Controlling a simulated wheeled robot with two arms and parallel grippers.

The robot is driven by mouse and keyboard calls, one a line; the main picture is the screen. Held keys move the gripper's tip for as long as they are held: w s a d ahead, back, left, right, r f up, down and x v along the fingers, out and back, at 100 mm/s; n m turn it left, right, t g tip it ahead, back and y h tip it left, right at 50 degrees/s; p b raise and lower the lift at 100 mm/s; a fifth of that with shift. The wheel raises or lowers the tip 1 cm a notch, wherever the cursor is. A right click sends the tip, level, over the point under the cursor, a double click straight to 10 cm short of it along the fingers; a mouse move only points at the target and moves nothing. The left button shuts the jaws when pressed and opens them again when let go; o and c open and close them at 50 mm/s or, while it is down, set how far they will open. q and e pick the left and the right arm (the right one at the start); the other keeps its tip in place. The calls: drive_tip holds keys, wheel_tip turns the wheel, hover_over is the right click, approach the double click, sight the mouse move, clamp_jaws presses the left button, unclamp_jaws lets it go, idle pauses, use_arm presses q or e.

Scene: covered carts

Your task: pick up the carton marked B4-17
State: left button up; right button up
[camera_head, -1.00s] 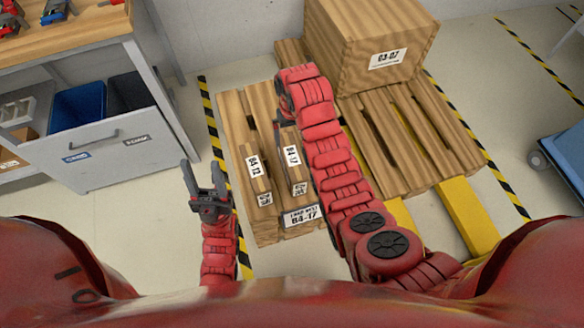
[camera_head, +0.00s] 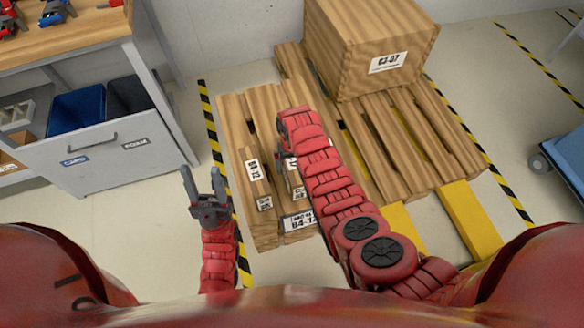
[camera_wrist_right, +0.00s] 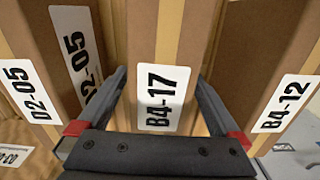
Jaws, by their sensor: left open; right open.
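The carton marked B4-17 (camera_wrist_right: 155,25) is brown with a white label and stands in the middle of the right wrist view. My right gripper (camera_wrist_right: 162,84) is open, with one finger on each side of the label. I cannot tell whether the fingers touch the carton. In the head view this carton (camera_head: 296,183) is mostly hidden under my right arm, and so is the right gripper. The B4-12 carton (camera_head: 254,177) stands to its left there, and to its right in the wrist view (camera_wrist_right: 283,95). My left gripper (camera_head: 203,182) is open and empty over the floor.
A D2-05 carton (camera_wrist_right: 75,45) stands close on the left in the wrist view. The cartons are on a wooden pallet (camera_head: 235,120). A grey cabinet (camera_head: 110,160) with bins is at left.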

drive_tip(key=shift+f, duration=0.4)
drive_tip(key=shift+c, duration=0.2)
drive_tip(key=shift+w+r, duration=0.1)
clamp_jaws()
